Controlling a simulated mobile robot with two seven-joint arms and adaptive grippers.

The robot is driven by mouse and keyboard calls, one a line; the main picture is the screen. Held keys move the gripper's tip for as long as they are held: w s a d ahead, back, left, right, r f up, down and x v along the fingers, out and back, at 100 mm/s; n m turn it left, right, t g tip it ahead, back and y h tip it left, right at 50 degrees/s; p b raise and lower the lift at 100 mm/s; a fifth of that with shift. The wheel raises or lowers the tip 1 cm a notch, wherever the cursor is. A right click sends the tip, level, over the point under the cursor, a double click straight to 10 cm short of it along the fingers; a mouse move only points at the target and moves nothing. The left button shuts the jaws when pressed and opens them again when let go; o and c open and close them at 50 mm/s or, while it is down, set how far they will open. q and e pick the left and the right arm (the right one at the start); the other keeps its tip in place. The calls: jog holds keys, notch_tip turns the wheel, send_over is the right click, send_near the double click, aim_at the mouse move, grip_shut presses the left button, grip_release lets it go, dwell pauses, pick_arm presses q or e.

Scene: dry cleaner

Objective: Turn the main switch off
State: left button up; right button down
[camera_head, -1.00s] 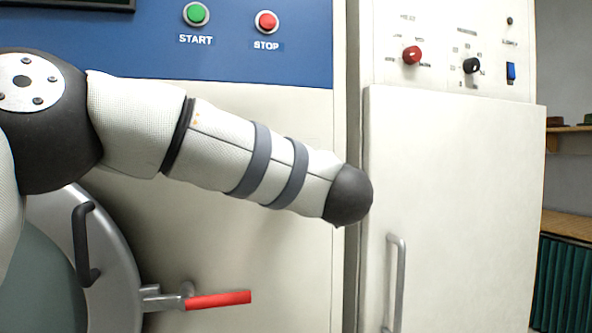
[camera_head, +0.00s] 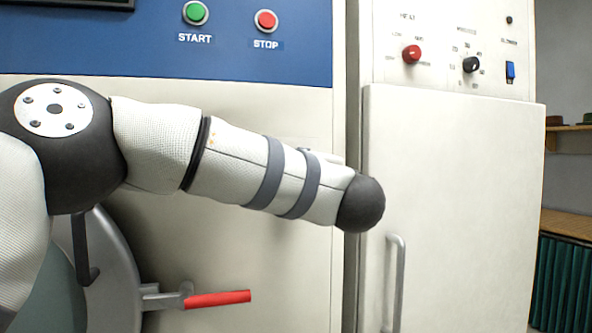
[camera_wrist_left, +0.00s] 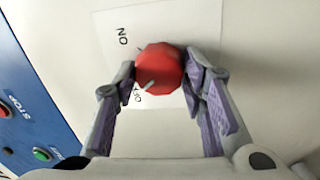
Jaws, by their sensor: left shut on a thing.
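In the left wrist view, the main switch is a red round knob (camera_wrist_left: 158,66) on a white plate (camera_wrist_left: 105,30) with ON and OFF printed beside it. A short pale mark on the knob's edge is on the side towards the OFF label. My left gripper (camera_wrist_left: 160,78) is shut on the knob, with one finger on each side. In the head view my left arm crosses the cream machine front; its gripper and the main switch do not show there. My right gripper is in no view.
A green START button (camera_head: 196,13) and red STOP button (camera_head: 265,21) sit on the blue panel above my arm. A red-handled lever (camera_head: 218,299) sticks out below. At right are a smaller red knob (camera_head: 411,54), a black knob (camera_head: 471,65) and a door handle (camera_head: 395,283).

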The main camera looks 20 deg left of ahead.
pick_arm(q)
jog(key=shift+n, duration=0.7)
jog(key=o, duration=1.2)
jog(key=v, duration=1.2)
jog(key=shift+d, duration=0.15)
jog(key=shift+w, duration=0.1)
